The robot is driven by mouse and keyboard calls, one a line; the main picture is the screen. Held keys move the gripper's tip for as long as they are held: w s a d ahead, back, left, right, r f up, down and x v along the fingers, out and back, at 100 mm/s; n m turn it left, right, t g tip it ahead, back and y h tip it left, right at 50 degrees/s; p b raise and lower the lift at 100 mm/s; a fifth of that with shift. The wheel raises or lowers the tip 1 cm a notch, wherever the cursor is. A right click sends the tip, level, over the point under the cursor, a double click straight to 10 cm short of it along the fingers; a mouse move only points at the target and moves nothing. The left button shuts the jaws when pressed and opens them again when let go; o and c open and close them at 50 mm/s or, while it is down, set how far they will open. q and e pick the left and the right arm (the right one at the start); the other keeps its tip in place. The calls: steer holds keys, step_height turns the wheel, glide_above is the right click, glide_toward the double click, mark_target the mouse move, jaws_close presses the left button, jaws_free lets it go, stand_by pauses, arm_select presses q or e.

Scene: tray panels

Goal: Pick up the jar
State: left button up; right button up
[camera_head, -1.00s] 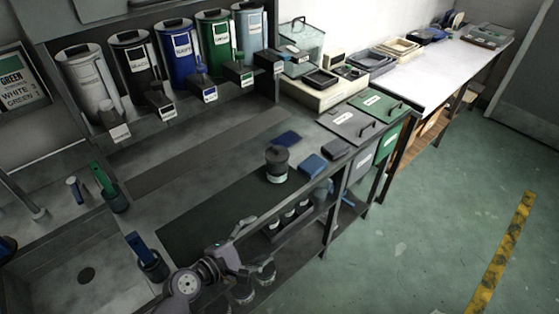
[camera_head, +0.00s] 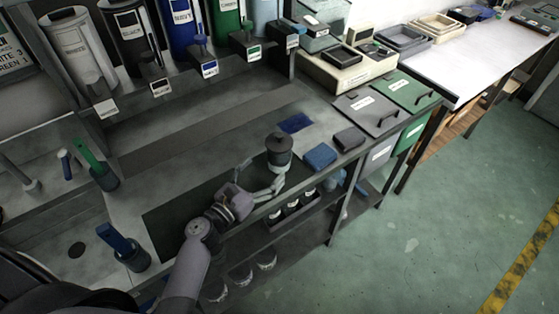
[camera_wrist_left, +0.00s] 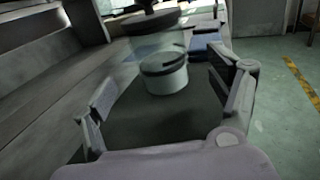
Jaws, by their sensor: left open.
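The jar (camera_head: 279,150) stands upright on the dark mat (camera_head: 180,212) of the workbench, near the mat's far right end. It has a dark lid. In the left wrist view the jar (camera_wrist_left: 164,74) shows a clear body with pale contents and stands ahead, between the lines of the two fingers. My left gripper (camera_head: 263,179) is open and empty, just short of the jar on its near side. Its fingers also show spread apart in the left wrist view (camera_wrist_left: 168,88). My right gripper is not in view.
A blue cloth-like block (camera_head: 319,156) and a dark block (camera_head: 350,139) lie right of the jar. A flat blue piece (camera_head: 295,123) lies behind it. Labelled canisters (camera_head: 75,50) line the back shelf. Cups with tools (camera_head: 131,256) stand at the left.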

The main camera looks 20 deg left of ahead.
mark_target(272, 162)
arm_select(q)
steer(key=p+x, duration=0.1)
steer(key=x, duration=0.2)
steer(key=shift+w, duration=0.25)
steer(key=x, duration=0.3)
steer(key=shift+w+d+p, duration=0.15)
steer(key=shift+w+p, duration=0.2)
steer(key=shift+w+d+f, duration=0.1)
steer(key=shift+w+d, duration=0.05)
steer(key=shift+w, duration=0.2)
steer(key=shift+s, duration=0.1)
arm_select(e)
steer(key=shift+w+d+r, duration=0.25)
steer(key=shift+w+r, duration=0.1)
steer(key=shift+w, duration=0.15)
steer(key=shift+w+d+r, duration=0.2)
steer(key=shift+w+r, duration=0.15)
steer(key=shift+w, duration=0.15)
arm_select(q)
steer(key=shift+c, duration=0.7)
steer(key=c, duration=1.5)
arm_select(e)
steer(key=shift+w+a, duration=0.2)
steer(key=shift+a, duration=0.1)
